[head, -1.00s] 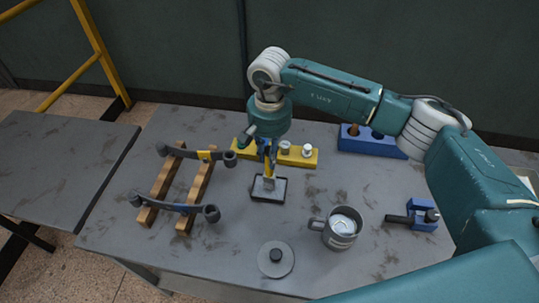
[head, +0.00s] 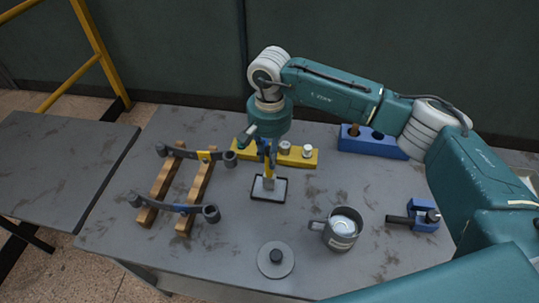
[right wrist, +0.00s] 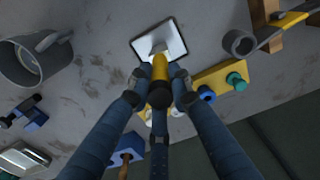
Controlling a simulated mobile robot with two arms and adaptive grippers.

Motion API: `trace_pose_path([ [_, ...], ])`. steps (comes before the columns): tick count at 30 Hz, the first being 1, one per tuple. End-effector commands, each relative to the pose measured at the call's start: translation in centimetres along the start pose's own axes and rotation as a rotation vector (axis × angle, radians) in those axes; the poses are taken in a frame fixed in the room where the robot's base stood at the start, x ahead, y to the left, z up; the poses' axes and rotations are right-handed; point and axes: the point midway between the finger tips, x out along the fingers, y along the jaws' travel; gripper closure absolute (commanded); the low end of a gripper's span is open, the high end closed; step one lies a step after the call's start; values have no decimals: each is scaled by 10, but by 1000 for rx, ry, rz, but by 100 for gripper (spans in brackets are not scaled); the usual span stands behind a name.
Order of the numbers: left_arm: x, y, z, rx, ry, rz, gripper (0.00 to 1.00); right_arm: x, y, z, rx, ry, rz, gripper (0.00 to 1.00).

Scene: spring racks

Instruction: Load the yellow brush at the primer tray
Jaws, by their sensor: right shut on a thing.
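My right gripper (head: 266,150) is shut on the yellow brush (head: 268,171), holding it upright with its head down at the primer tray (head: 285,190). In the right wrist view, my right gripper (right wrist: 159,88) has a finger on each side of the yellow handle (right wrist: 160,68), whose dark end faces the camera. The brush head overlaps the pale surface of the black-rimmed tray (right wrist: 178,38) and appears to touch it. How firmly it presses I cannot tell. My left gripper is not in view.
Two dark leaf springs (head: 165,206) lie across wooden rails (head: 160,187) on the left. A yellow block (head: 312,161) stands behind the tray, a blue block (head: 358,143) farther right. A grey mug (head: 341,239), a round lid (head: 276,268) and a blue holder (head: 421,210) stand nearer.

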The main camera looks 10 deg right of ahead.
Motion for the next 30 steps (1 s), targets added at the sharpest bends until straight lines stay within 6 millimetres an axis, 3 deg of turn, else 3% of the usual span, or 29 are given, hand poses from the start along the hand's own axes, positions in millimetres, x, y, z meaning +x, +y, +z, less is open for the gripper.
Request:
trace_pose_path([
  [8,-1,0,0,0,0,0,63,-1,1,1,0,-4,4,100],
  [30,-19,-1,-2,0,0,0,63,-61,0,0,0,0,0,100],
])
